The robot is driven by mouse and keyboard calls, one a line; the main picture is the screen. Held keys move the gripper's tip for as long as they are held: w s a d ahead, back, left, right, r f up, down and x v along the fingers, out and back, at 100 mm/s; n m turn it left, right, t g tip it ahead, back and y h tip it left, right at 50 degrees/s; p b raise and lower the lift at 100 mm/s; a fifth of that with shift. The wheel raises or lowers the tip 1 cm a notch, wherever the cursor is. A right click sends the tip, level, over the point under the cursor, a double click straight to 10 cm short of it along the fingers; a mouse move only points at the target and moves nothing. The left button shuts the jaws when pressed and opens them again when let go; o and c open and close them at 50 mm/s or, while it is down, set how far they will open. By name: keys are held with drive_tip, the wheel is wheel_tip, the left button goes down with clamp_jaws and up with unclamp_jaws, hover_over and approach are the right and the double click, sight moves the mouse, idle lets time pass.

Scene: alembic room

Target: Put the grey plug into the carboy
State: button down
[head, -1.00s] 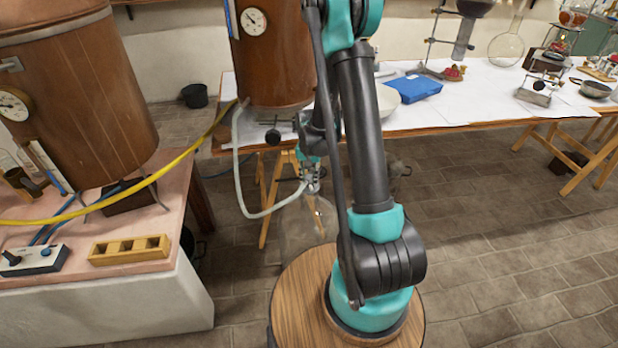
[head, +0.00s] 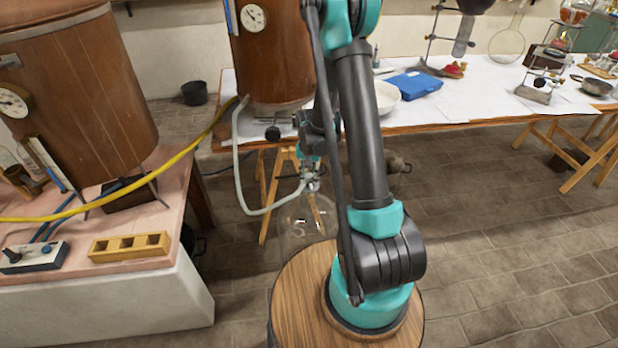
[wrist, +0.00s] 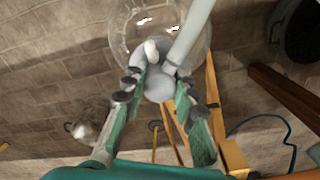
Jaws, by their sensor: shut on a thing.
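The grey plug (wrist: 157,84) is between the fingers of my gripper (wrist: 161,98) in the wrist view. A pale hose (wrist: 192,38) runs up from beside it. The clear glass carboy (head: 302,226) stands on the floor below my gripper in the head view, partly hidden by my arm and the round wooden top of my base. In the wrist view the carboy's round body (wrist: 130,30) lies behind the plug. The plug hides the carboy's mouth, so I cannot tell whether it is above the mouth or in it. My gripper also shows in the head view (head: 312,184).
A wooden-clad vessel (head: 272,55) with a gauge stands on the white-topped table (head: 450,100) behind, above trestle legs. The pale hose loops left of the carboy. A masonry bench (head: 110,300) with a second vessel (head: 75,100) stands at left. The floor at right is mostly clear.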

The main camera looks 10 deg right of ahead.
sight(309, 183)
drive_tip(key=shift+f, duration=1.5)
idle(3.0)
drive_tip(key=c, duration=1.1)
unclamp_jaws()
drive_tip(key=shift+r, duration=0.15)
drive_tip(key=shift+r, duration=3.3)
drive_tip(key=shift+r, duration=0.1)
